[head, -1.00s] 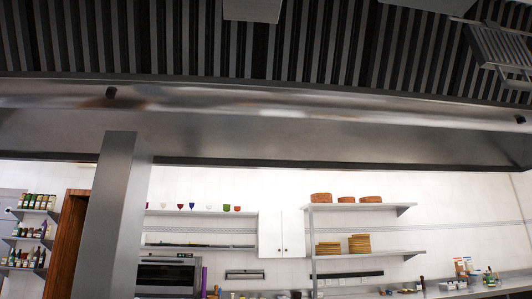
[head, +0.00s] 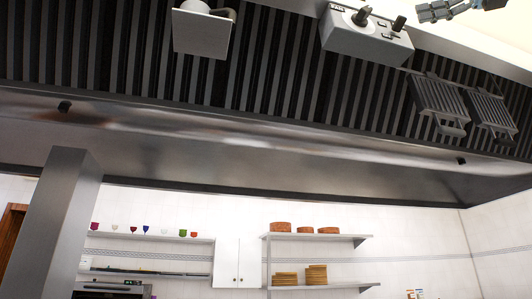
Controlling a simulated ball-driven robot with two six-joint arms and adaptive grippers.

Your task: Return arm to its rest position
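The view is tilted and looks up at a dark slatted grill (head: 285,85) in a steel hood (head: 330,165).
A pale square box (head: 202,32) and a grey box with knobs (head: 352,42) are at the slats. Two slatted metal panels with handles (head: 440,97) hang at the right. A steel post (head: 55,225) stands at left; wall shelves (head: 318,238) are beyond.

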